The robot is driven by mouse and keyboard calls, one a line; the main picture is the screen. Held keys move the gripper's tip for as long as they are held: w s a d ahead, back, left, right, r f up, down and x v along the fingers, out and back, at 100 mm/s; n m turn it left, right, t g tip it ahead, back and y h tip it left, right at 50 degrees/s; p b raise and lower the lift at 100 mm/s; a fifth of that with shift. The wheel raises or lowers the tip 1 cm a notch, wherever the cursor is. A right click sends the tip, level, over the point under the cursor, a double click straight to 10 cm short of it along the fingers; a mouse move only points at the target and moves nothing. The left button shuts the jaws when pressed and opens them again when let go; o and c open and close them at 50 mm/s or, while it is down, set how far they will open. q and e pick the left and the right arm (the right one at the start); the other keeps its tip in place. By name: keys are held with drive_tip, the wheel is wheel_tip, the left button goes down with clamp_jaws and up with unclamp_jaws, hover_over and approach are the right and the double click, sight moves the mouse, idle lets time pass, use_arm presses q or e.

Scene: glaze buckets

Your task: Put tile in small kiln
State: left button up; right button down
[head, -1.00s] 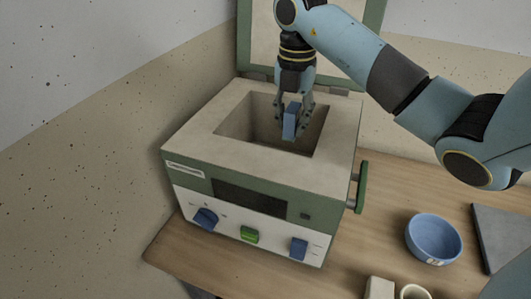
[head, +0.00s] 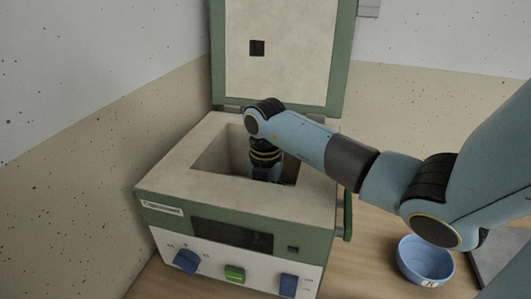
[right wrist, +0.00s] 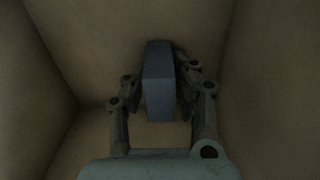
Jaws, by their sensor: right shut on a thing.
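The small kiln (head: 165,185) stands on the table with its lid (head: 275,55) raised at the back. My right arm reaches down through the top opening, so in the head view the right gripper and the tile are hidden below the rim. In the right wrist view the right gripper (right wrist: 160,85) is shut on the blue tile (right wrist: 158,90), holding it upright between the fingers. The beige chamber walls surround them. Whether the tile touches the chamber floor I cannot tell. My left gripper is not in view.
A blue bowl (head: 425,262) stands on the wooden table (head: 365,265) right of the kiln. A grey slab (head: 497,255) lies at the right edge, partly behind my arm. Dials and a green switch are on the kiln's front.

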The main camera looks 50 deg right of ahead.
drive_tip(key=shift+f, duration=0.2)
drive_tip(key=c, duration=1.1)
unclamp_jaws()
drive_tip(key=shift+r, duration=0.1)
wheel_tip(320, 180, up, 12)
drive_tip(key=shift+r+b, duration=0.1)
drive_tip(key=shift+b, duration=0.45)
